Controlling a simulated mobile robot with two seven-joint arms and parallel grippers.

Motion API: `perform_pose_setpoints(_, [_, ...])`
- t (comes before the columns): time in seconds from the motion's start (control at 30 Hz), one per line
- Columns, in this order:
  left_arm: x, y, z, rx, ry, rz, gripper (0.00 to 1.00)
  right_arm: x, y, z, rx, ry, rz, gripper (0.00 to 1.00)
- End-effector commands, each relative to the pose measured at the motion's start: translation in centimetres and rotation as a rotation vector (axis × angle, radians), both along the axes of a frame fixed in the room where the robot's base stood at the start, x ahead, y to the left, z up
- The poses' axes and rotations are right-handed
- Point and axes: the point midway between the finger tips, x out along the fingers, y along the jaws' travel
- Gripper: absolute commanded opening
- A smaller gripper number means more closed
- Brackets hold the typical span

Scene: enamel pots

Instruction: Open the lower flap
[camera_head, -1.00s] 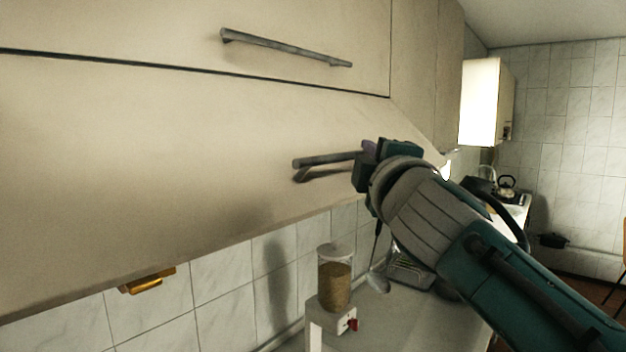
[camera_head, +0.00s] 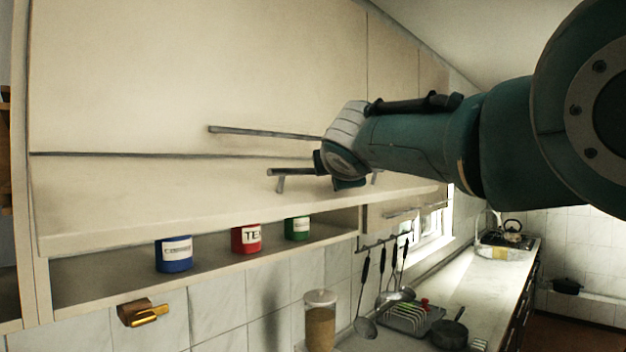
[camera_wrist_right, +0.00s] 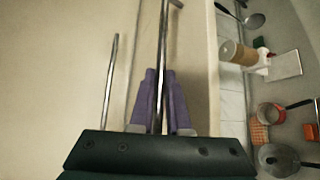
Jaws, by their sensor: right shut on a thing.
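The lower flap (camera_head: 130,200) is a cream cabinet door. It is swung up and outward, so the shelf behind it shows below its edge. Its grey bar handle (camera_head: 290,172) is held by my right gripper (camera_head: 346,182), whose jaws are partly hidden by the wrist in the head view. In the right wrist view the purple fingers (camera_wrist_right: 161,100) are closed on the bar handle (camera_wrist_right: 162,45), one on each side. My left gripper is not in view.
Above is the upper flap (camera_head: 200,75) with its own handle (camera_head: 262,132). Below are hanging utensils (camera_head: 365,325), a jar (camera_head: 320,320) and the counter (camera_head: 470,290).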

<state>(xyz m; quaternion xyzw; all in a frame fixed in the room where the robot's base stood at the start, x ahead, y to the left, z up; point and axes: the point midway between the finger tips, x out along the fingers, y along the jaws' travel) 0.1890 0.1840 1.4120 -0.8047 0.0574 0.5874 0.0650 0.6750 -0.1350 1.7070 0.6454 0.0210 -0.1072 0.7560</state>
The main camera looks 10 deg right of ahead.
Motion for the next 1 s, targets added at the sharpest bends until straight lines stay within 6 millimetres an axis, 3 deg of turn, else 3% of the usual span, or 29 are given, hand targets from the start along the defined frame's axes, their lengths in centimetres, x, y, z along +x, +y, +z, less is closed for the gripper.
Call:
perform_pose_setpoints(0.03, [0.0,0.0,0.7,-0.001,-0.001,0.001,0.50,0.0,0.6,1.2,-0.009,0.004,0.011,0.00])
perform_pose_setpoints(0.23, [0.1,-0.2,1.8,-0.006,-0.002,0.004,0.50,-0.1,0.5,2.4,-0.050,0.054,0.009,0.00])
perform_pose_setpoints(0.8, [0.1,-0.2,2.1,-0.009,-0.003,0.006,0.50,-0.2,0.5,2.5,-0.068,0.082,0.010,0.00])
perform_pose_setpoints(0.83, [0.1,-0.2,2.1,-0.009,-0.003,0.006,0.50,-0.2,0.6,2.4,-0.068,0.083,0.010,0.17])
perform_pose_setpoints(1.0, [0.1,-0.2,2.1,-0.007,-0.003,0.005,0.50,-0.2,0.4,2.4,-0.069,0.085,0.006,0.36])
